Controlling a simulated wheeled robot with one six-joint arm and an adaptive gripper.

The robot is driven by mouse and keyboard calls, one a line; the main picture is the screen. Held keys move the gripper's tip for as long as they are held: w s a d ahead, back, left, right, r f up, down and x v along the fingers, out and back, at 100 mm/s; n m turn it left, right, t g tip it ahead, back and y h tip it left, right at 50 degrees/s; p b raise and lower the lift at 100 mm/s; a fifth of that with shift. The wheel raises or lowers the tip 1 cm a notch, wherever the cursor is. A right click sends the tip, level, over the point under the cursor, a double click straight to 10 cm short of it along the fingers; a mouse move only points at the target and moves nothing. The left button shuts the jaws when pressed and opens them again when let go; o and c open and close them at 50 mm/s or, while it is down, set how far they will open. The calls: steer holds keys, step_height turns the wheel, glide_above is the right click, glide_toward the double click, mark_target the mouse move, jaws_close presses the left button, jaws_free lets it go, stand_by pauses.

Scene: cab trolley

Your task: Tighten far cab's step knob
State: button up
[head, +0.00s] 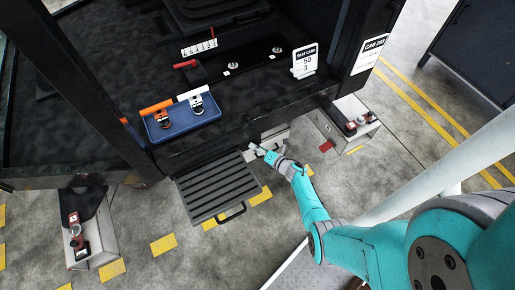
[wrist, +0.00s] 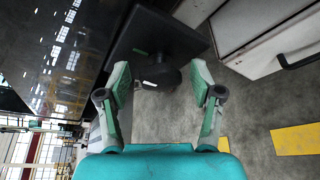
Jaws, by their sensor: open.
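My gripper (head: 264,153) reaches in beside the ribbed folding step (head: 216,184) of the cab, low under its sill, in the head view. In the wrist view my gripper (wrist: 160,88) is open, its two green-padded fingers apart. A dark round knob (wrist: 162,76) shows between and beyond the fingertips, below a dark square plate (wrist: 150,38). The fingers do not appear to touch the knob. How tight the knob is cannot be told. In the head view the knob is hidden by the sill and my gripper.
A blue tray (head: 183,127) with an orange-handled and a white-handled part sits on the cab floor. A seat card (head: 305,62) stands to its right. Grey boxes stand at the right (head: 345,122) and lower left (head: 96,238). A white cabinet (wrist: 265,35) is close at right in the wrist view.

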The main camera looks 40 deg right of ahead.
steer(key=v, duration=1.2)
stand_by(0.5)
steer(key=s+a+r+m+t+h, duration=0.1)
steer(key=s+a+r+m, duration=0.45)
steer(key=a, duration=0.35)
steer(key=s+a+r+m+t+h, duration=0.1)
steer(key=s+a+r+m, duration=0.45)
steer(key=a, duration=0.35)
steer(key=s+a+r+m+g, duration=0.1)
steer(key=s+a+r+m, duration=0.2)
steer(key=s+r+m, duration=0.4)
steer(key=s+a+r+m+g+y, duration=0.1)
steer(key=s+a+r+m, duration=0.2)
steer(key=s+r+m, duration=0.4)
steer(key=s+r, duration=0.3)
steer(key=r, duration=0.6)
steer(key=shift+a+g, duration=0.3)
steer(key=shift+a, duration=0.05)
